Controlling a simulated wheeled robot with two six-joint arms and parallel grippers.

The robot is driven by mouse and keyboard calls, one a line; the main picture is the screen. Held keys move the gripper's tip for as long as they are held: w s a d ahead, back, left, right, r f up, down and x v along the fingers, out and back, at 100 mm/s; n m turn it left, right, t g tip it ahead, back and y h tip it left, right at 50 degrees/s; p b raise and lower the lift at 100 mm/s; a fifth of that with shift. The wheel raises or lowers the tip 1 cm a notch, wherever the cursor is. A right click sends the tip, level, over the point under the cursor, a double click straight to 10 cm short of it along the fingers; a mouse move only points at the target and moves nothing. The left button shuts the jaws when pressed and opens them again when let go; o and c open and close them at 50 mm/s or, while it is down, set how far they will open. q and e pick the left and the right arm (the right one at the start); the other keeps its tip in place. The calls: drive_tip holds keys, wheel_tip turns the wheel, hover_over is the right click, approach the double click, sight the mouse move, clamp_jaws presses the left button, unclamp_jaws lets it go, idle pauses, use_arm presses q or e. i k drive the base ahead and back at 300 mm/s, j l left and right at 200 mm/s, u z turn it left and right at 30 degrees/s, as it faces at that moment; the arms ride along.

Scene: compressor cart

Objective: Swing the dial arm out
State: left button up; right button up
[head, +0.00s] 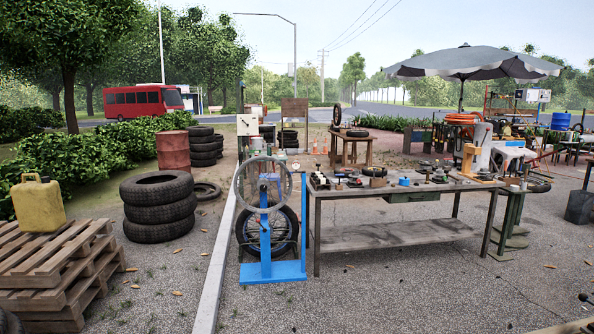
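A blue wheel stand (265,252) stands on the gravel just left of the workbench. A bare spoked rim (237,187) is mounted upright at its top. Blue uprights show through the rim. A dial arm cannot be made out at this size, so I cannot tell how it is turned. Neither of my grippers can be identified in the head view.
A workbench (375,234) with many small parts on top stands right of the stand. A spoked wheel with a tyre (244,236) is behind the stand. Stacked tyres (158,212), pallets (45,272) and a yellow canister (38,204) are left. Gravel in front is mostly clear.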

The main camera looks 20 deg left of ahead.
sight(293, 165)
drive_tip(key=i+j+u, duration=0.35)
drive_tip(key=i, duration=0.4)
drive_tip(key=i+u, duration=0.4)
drive_tip(key=i, duration=0.4)
drive_tip(key=i+l+u, duration=0.35)
drive_tip(key=i, duration=0.4)
drive_tip(key=i+l+u, duration=0.3)
drive_tip(key=i+l, duration=0.15)
drive_tip(key=i+l+u, duration=0.1)
drive_tip(key=l, duration=0.3)
drive_tip(key=i+l+u, duration=0.3)
drive_tip(key=l, duration=0.4)
drive_tip(key=i+l+u, duration=0.25)
drive_tip(key=l, duration=0.5)
drive_tip(key=l+u, duration=0.15)
drive_tip(key=l, duration=0.35)
drive_tip(key=k+l+u, duration=0.15)
drive_tip(key=l, duration=0.3)
drive_tip(key=l+u, duration=0.2)
drive_tip(key=l, duration=0.3)
drive_tip(key=k+l+u, duration=0.15)
drive_tip(key=l, duration=0.35)
drive_tip(key=k+l+u, duration=0.15)
drive_tip(key=l, duration=0.3)
drive_tip(key=k+l+u, duration=0.15)
drive_tip(key=l, duration=0.3)
drive_tip(key=k+l+u, duration=0.2)
drive_tip(key=l, duration=0.2)
drive_tip(key=k+l+u, duration=0.15)
drive_tip(key=l, duration=0.25)
